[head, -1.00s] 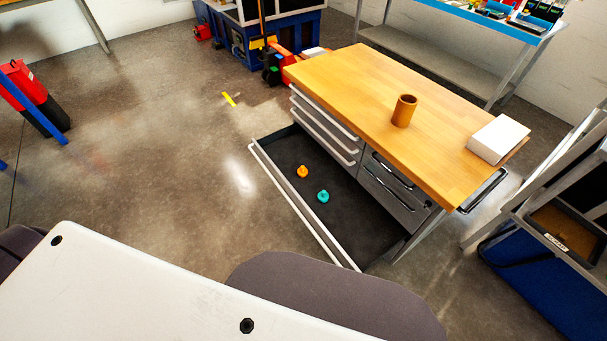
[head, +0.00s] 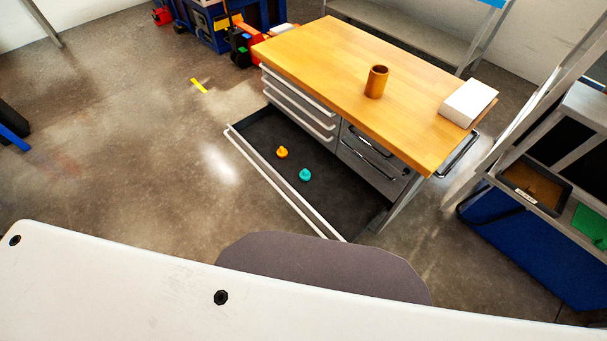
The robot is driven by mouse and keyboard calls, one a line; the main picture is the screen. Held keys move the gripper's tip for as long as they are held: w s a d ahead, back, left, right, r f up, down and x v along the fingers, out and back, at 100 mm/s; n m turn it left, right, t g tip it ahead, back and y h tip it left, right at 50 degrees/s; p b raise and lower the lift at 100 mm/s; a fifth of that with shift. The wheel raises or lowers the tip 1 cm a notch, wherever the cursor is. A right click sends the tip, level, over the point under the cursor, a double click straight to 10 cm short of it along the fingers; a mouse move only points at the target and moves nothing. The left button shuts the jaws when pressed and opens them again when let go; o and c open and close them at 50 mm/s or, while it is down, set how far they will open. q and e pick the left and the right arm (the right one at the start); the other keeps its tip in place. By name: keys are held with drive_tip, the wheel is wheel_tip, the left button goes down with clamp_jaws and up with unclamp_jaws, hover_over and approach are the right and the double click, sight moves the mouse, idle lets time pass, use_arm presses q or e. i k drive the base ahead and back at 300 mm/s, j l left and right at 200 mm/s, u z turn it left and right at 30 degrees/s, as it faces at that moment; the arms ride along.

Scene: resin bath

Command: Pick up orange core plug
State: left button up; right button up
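The orange core plug (head: 282,152) is a small knobbed piece lying on the dark floor of an open drawer (head: 240,152) low in the wooden-topped cabinet. A similar teal plug (head: 305,175) lies close to it, to the right and nearer to me. The two are apart. Neither of my grippers shows in the head view, so I cannot see their state. Nothing hides the orange plug.
The cabinet's wooden top (head: 320,60) carries a brown cup (head: 376,82) and a white block (head: 468,102). A rack with a blue side panel (head: 520,245) stands at right. The concrete floor (head: 130,150) left of the drawer is open.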

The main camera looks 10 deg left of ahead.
sight(282, 153)
drive_tip(key=i+j+z, duration=0.1)
drive_tip(key=j+z, duration=0.2)
drive_tip(key=j, duration=0.15)
drive_tip(key=i+j+z, duration=0.1)
drive_tip(key=j+z, duration=0.2)
drive_tip(key=j, duration=0.15)
drive_tip(key=j+z, duration=0.25)
drive_tip(key=j, duration=0.2)
drive_tip(key=j+z, duration=0.3)
drive_tip(key=j, duration=0.15)
drive_tip(key=k+j+z, duration=0.1)
drive_tip(key=j+z, duration=0.2)
drive_tip(key=j, duration=0.15)
drive_tip(key=k+j+z, duration=0.1)
drive_tip(key=j+z, duration=0.2)
drive_tip(key=j, duration=0.15)
drive_tip(key=k+j+z, duration=0.25)
drive_tip(key=j, duration=0.15)
drive_tip(key=k+j+z, duration=0.15)
drive_tip(key=j+z, duration=0.15)
drive_tip(key=j, duration=0.1)
